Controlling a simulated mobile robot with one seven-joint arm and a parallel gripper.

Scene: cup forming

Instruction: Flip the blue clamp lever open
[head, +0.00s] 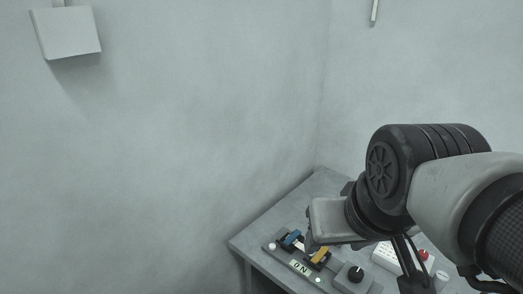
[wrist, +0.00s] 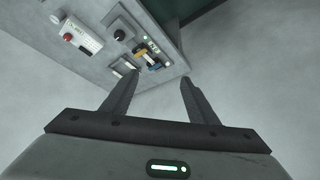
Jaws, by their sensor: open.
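The blue clamp lever (head: 291,237) sits at the left of a small grey panel on the table, beside a yellow lever (head: 319,256). In the wrist view the blue lever (wrist: 154,67) is small and appears between the fingertips, some distance beyond them. The yellow lever (wrist: 139,51) shows just above it. My gripper (wrist: 161,77) is open with nothing between its fingers. In the head view it is over the table's left part, close to the levers; its fingers are mostly hidden there.
An ON label (head: 300,267) is in front of the levers. A black knob (head: 356,273) stands to their right, and a red button (head: 423,255) further right. The table (head: 322,183) stands close to the walls. A pale box (head: 66,32) hangs upper left.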

